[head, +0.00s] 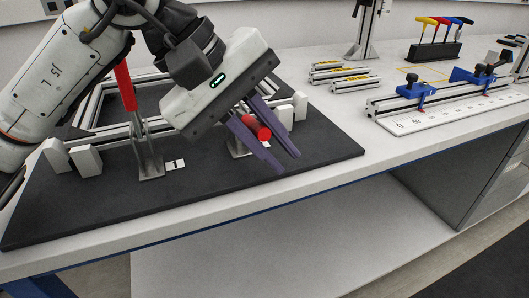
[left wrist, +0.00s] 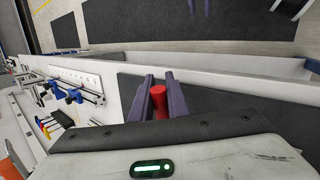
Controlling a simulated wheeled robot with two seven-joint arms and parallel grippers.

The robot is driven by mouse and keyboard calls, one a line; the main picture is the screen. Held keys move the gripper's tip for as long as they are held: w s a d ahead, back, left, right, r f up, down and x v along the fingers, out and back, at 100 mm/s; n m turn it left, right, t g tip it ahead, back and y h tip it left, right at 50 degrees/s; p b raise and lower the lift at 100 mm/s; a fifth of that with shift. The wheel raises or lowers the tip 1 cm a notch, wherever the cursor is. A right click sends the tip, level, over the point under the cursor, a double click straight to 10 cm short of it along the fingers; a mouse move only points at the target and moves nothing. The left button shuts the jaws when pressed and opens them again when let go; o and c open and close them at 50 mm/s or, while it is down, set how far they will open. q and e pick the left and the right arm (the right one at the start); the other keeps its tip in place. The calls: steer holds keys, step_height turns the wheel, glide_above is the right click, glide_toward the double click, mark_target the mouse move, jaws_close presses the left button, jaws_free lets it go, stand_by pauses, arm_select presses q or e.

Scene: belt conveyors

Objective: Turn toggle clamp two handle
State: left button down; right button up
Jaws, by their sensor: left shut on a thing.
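Toggle clamp two stands on the black board, mostly covered by my left gripper (head: 283,162). Its red handle (head: 263,134) points out toward the front edge and looks low rather than upright. My left gripper is shut on this handle, with a purple finger on either side. The handle (left wrist: 158,98) also shows between the fingers in the left wrist view. Clamp two's metal base (head: 239,149) is only partly visible, and its label is hidden. Toggle clamp one (head: 150,160), beside the label "1", stands to the left with its red handle (head: 124,88) upright. My right gripper is not seen.
The black board (head: 330,148) lies along the table's front edge. White blocks (head: 88,161) and an aluminium frame stand on it. To the right are a rail with blue clamps (head: 411,91), short profiles (head: 345,84) and a stand of coloured-handled tools (head: 435,52).

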mark_target(254, 130)
arm_select(q)
steer(key=shift+f+t+b, duration=0.4)
steer(key=shift+f+b, duration=0.1)
steer(key=shift+b, duration=0.05)
steer(key=c, duration=1.7)
jaws_free()
steer(key=p+v, duration=0.1)
steer(key=v, duration=0.9)
steer(key=shift+d+r, duration=0.1)
steer(key=shift+r, duration=0.15)
